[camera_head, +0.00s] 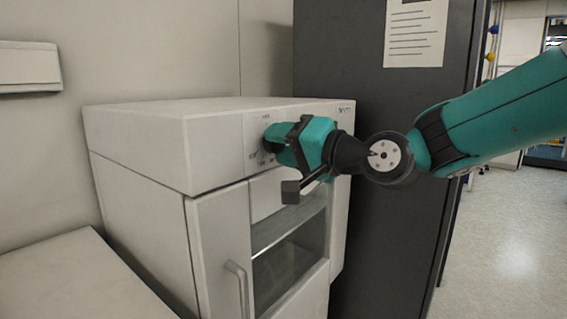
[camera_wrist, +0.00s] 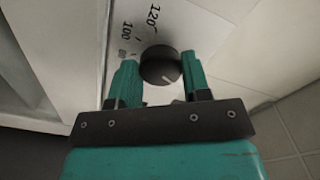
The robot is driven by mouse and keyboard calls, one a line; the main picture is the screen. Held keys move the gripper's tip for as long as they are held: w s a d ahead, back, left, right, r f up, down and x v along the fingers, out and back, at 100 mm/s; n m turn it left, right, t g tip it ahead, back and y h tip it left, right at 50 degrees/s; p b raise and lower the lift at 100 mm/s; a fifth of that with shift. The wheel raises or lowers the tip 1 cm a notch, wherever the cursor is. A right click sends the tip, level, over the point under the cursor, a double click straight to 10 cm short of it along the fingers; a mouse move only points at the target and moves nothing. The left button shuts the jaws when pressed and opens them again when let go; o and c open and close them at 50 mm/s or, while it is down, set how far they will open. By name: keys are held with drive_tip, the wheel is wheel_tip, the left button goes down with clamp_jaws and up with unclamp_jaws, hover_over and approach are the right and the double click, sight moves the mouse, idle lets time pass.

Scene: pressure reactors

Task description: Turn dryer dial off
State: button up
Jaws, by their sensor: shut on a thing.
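The dryer (camera_head: 150,135) is a white cabinet with a control panel on its upper front. Its dial (camera_wrist: 160,65) is a black round knob with a pale pointer line, seen in the wrist view. Printed marks 80, 100 and 120 curve around its upper left side. My gripper (camera_wrist: 158,80) is at the panel with its two teal fingers on either side of the knob, shut on it. In the head view my gripper (camera_head: 274,143) covers the dial, so the knob cannot be made out there. The pointer line faces the lower right of the wrist view.
The dryer's door has a handle (camera_head: 237,285) and a window (camera_head: 290,250) below the panel. A dark cabinet (camera_head: 400,150) with a paper sheet (camera_head: 415,33) stands right behind the dryer. A pale surface (camera_head: 75,280) lies at lower left. Open floor (camera_head: 510,240) shows at right.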

drive_tip(key=n+b, duration=0.4)
drive_tip(key=shift+f+n+b, duration=0.2)
drive_tip(key=shift+n+b, duration=0.15)
drive_tip(key=shift+n, duration=0.05)
idle(0.4)
drive_tip(key=o, duration=0.9)
drive_tip(key=shift+r, duration=0.1)
drive_tip(key=b+v, duration=0.2)
drive_tip(key=v, duration=1.5)
drive_tip(key=shift+s+d, duration=0.15)
drive_tip(key=shift+d, duration=0.05)
